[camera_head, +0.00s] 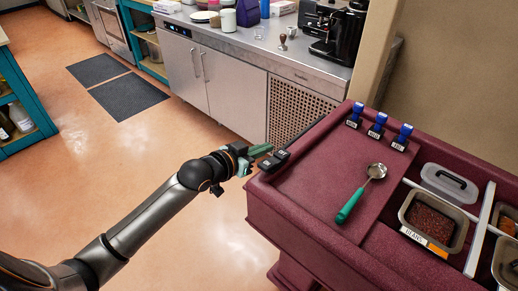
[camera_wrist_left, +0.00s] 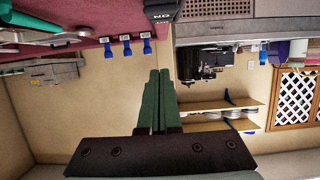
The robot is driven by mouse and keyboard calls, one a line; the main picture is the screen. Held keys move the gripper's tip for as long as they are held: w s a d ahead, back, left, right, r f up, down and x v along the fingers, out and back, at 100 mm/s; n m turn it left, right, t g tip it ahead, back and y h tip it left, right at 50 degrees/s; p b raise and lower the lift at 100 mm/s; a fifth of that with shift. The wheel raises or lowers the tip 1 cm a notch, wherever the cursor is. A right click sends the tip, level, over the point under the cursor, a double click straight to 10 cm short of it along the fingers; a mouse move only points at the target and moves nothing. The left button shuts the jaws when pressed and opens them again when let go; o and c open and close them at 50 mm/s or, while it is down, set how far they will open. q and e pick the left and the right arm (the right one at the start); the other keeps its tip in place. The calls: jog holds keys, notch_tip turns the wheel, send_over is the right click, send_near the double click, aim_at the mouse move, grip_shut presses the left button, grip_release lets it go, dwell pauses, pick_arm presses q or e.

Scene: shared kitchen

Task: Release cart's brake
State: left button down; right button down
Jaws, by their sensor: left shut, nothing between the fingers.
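The maroon cart (camera_head: 310,177) stands at the right in the head view. In the left wrist view, which appears upside down, a black part with a white "ON" label (camera_wrist_left: 163,12) shows at the top edge. My left gripper (camera_head: 268,149) has green fingers that are shut and empty, close beside the levers. I cannot tell whether they touch. The fingers also show in the wrist view (camera_wrist_left: 159,74), pointing towards the black part. My right gripper is not in view.
On the cart lie a green-handled ladle (camera_head: 350,204), blue-topped labelled clips (camera_head: 377,125) and a bean container (camera_head: 433,220). A steel counter (camera_head: 240,38) with a black coffee machine (camera_head: 341,33) stands behind. The floor (camera_head: 120,160) to the left is clear apart from dark mats (camera_head: 128,96).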

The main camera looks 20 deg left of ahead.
pick_arm(q)
jog(key=shift+v, duration=0.9)
jog(key=s+f+n+g+y, duration=0.15)
jog(key=s+f+g, duration=0.45)
jog(key=s, duration=0.9)
jog(key=s+f+n+g+y, duration=0.1)
jog(key=s+f+g+y, duration=0.25)
jog(key=s+f, duration=0.75)
jog(key=w+d+f+t+h, duration=0.1)
jog(key=d+f+t, duration=0.3)
jog(key=f, duration=0.4)
jog(key=shift+d+t+h, duration=0.2)
jog(key=shift+t+h, duration=0.45)
jog(key=shift+h, duration=0.15)
jog(key=shift+w+d+m, duration=0.1)
jog(key=shift+w+m, duration=0.1)
jog(key=shift+m, duration=0.15)
